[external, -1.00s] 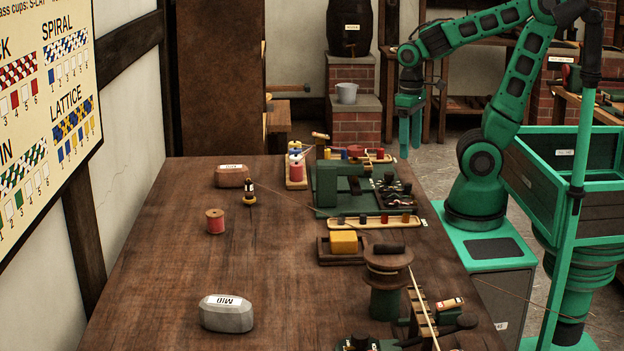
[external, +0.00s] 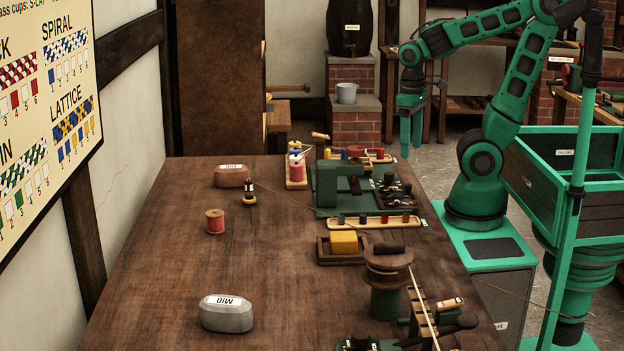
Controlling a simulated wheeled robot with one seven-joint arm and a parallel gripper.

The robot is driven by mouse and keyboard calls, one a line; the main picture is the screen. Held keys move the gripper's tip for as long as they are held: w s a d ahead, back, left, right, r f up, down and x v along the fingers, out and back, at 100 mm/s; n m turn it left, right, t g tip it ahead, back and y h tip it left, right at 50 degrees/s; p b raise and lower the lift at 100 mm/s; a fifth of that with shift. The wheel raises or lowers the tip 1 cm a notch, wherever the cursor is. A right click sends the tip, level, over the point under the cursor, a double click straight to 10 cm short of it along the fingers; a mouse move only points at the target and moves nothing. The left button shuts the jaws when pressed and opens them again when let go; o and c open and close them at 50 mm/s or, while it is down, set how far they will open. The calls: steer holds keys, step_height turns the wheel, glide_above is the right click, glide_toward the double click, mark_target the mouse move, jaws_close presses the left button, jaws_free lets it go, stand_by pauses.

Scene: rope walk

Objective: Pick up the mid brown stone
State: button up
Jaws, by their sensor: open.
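A brown stone (external: 234,176) with a white label on top lies at the far left of the wooden table; its label is too small to read surely. A grey stone (external: 227,314) labelled "MID" lies at the near left of the table. My gripper (external: 411,133) hangs with its fingers pointing down, beyond the table's far right corner. It is open and empty, well apart from both stones.
A red thread spool (external: 215,222) and a small black and yellow piece (external: 249,194) stand near the brown stone. A green device (external: 335,187), a yellow block (external: 343,242) in a tray and a round wooden reel (external: 387,262) crowd the right side. The table's left middle is mostly clear.

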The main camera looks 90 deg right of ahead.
steer(key=o, duration=0.8)
steer(key=w+d+r+m, duration=0.2)
steer(key=w+d+r, duration=0.25)
steer(key=w, duration=0.45)
steer(key=m, duration=0.9)
glide_above(231, 167)
steer(key=f, duration=0.6)
steer(key=shift+w+d+f, duration=0.2)
steer(key=shift+w+f, duration=0.1)
steer(key=shift+f, duration=0.1)
steer(key=shift+w+f, duration=0.1)
steer(key=shift+f, duration=0.2)
step_height(231, 167, down, 5)
steer(key=shift+s+f, duration=0.2)
steer(key=shift+f, duration=1.15)
steer(key=shift+s+f, duration=0.15)
steer(key=shift+f, duration=1.2)
